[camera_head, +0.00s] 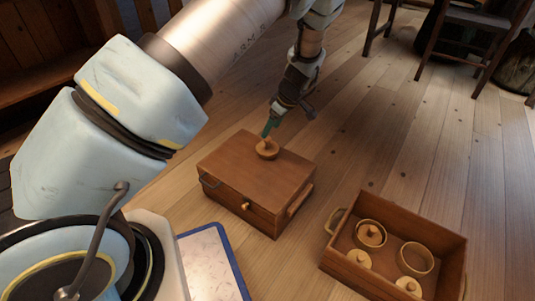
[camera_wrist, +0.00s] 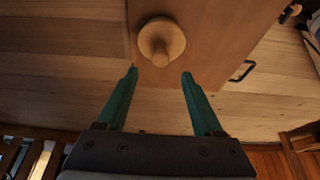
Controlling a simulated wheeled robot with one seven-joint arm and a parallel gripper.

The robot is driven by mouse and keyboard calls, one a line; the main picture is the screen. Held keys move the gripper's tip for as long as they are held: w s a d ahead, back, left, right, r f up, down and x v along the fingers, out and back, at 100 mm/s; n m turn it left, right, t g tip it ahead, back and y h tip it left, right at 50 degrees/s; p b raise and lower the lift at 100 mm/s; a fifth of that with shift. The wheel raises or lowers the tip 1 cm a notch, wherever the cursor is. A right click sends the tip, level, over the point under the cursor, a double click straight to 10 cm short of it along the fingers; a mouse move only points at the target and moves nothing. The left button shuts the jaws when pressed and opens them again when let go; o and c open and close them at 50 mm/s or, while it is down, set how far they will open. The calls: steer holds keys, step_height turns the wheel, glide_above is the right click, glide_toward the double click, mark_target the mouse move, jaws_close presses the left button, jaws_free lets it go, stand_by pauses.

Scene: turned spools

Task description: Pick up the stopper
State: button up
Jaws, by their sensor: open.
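A turned, pale wooden stopper (camera_head: 267,149) with a knob on top rests on the lid of a closed wooden box (camera_head: 250,180), near the lid's far edge. In the wrist view the stopper (camera_wrist: 161,41) lies just beyond my fingertips, roughly centred between them. My gripper (camera_head: 267,131) is at the stopper in the head view, its green fingers close above it. In the wrist view the two green fingers of my gripper (camera_wrist: 160,75) are spread apart with nothing between them. Whether a finger touches the stopper cannot be told.
An open wooden crate (camera_head: 447,246) with handles stands to the right, holding several round wooden pieces, rings and knobbed lids. The closed box has side handles and a front knob (camera_head: 246,207). A blue-edged pale mat (camera_head: 211,262) lies at the front. Chairs (camera_head: 468,38) stand behind; floor between is bare.

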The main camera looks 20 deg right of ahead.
mark_target(268, 139)
steer(key=b+x, duration=0.1)
steer(key=x, duration=0.1)
steer(key=b+x, duration=0.1)
steer(key=x, duration=0.1)
steer(key=b+x, duration=0.1)
steer(key=x, duration=0.2)
steer(key=shift+s+d+f+b, duration=0.15)
steer(key=shift+s+f+b, duration=0.05)
steer(key=shift+s+b, duration=0.2)
steer(key=shift+r, duration=0.1)
jaws_close()
